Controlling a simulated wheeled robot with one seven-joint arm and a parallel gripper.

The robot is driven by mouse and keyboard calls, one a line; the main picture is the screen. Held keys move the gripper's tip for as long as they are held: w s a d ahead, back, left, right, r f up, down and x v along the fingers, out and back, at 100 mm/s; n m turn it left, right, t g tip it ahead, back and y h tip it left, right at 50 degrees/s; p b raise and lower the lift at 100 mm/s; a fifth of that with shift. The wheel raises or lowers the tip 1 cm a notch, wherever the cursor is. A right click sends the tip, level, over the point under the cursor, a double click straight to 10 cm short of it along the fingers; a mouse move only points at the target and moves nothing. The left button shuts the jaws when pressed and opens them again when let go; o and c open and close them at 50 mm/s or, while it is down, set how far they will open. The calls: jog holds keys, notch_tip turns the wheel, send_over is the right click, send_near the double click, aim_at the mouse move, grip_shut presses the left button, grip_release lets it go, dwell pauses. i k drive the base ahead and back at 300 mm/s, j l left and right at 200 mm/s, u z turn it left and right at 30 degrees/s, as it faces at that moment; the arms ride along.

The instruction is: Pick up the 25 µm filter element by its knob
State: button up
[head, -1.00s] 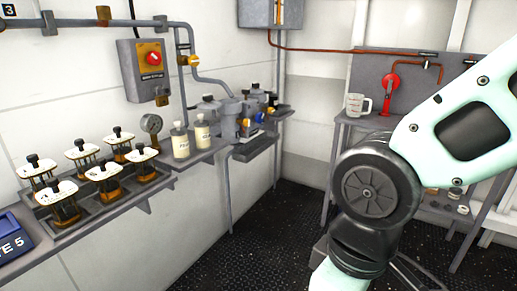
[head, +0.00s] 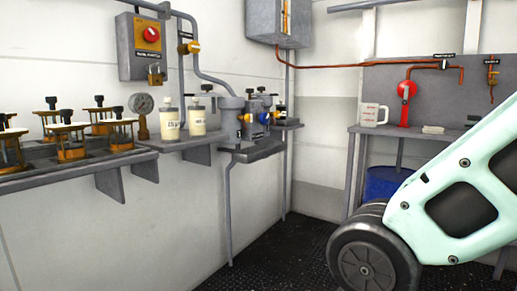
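Several filter elements with black knobs and white top plates stand in a grey rack (head: 95,165) on the left wall shelf. One is the front element (head: 70,140), and another stands at the right end (head: 118,133). Their micron labels are too small to read, so I cannot tell which is the 25 µm one. My gripper is outside the view; only my pale green arm (head: 450,205) shows at the right, well away from the rack.
A pressure gauge (head: 142,105) and two cream bottles (head: 170,122) stand right of the rack. Grey filter housings (head: 258,115) follow in the corner. A back bench holds a measuring jug (head: 373,114) and red pump (head: 406,100); a blue drum (head: 385,183) stands below. Dark floor between is open.

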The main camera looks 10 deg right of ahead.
aim_at(169, 115)
jog(key=l+u, duration=0.1)
jog(key=u, duration=0.3)
jog(key=i+l+u, duration=0.1)
jog(key=u, duration=0.3)
jog(key=l+u, duration=0.35)
jog(key=l, duration=0.45)
jog(key=l+u, duration=0.35)
jog(key=l, duration=0.85)
jog(key=k+l, duration=0.1)
jog(key=l, duration=0.35)
